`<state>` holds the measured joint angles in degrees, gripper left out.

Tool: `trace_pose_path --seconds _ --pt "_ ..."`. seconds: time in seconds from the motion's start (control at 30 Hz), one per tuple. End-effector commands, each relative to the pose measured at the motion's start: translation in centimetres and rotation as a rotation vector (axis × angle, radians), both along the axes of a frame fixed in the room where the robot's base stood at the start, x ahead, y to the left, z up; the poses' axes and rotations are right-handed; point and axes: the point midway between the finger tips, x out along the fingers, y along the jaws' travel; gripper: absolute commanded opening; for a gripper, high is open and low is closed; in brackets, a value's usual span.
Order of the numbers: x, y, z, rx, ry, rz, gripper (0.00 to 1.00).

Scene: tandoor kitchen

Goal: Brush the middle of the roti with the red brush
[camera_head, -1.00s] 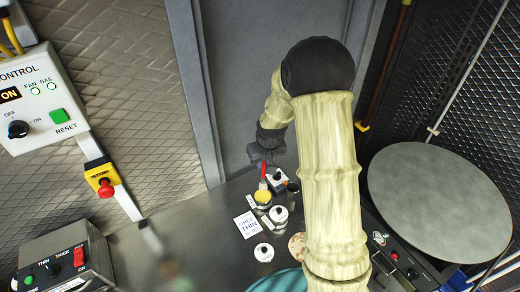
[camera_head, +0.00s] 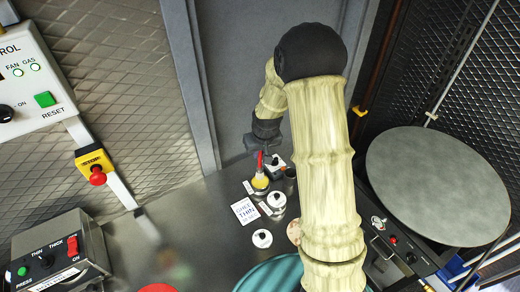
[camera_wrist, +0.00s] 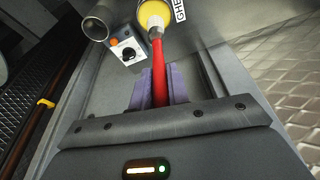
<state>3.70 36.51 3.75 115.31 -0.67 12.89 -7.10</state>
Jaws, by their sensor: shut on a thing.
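The red brush (camera_head: 260,161) stands roughly upright with its lower end at the yellow-topped ghee pot (camera_head: 261,183). In the wrist view, the red handle (camera_wrist: 159,75) runs between the purple-grey fingers of my gripper (camera_wrist: 158,88), which is shut on it. The yellow pot (camera_wrist: 154,14) shows beyond the handle, beside a label reading "GHE". In the head view my gripper (camera_head: 261,149) is small and dark above the pot. A speckled tan round piece (camera_head: 293,231), perhaps the roti, is mostly hidden behind my arm. The bristles cannot be made out.
White lidded pots (camera_head: 276,200) and a printed card (camera_head: 246,210) stand close by on the steel counter. A small knob box (camera_wrist: 127,46) and grey cylinder (camera_wrist: 94,27) are near the ghee pot. A large round grey plate (camera_head: 437,185) is at right, a teal round (camera_head: 272,275) in front.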

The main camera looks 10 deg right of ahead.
Motion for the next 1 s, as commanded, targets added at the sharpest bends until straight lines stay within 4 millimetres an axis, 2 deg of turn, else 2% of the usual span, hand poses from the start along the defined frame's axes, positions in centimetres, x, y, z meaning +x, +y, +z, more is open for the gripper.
trace_pose_path --seconds 0.1,0.3,1.0 --pt "0.0 0.0 -1.5 0.000 0.000 0.000 0.00" --pt "0.0 0.0 -2.5 0.000 0.000 0.000 0.00" --pt "0.0 0.0 -2.5 0.000 -0.001 0.000 0.00"
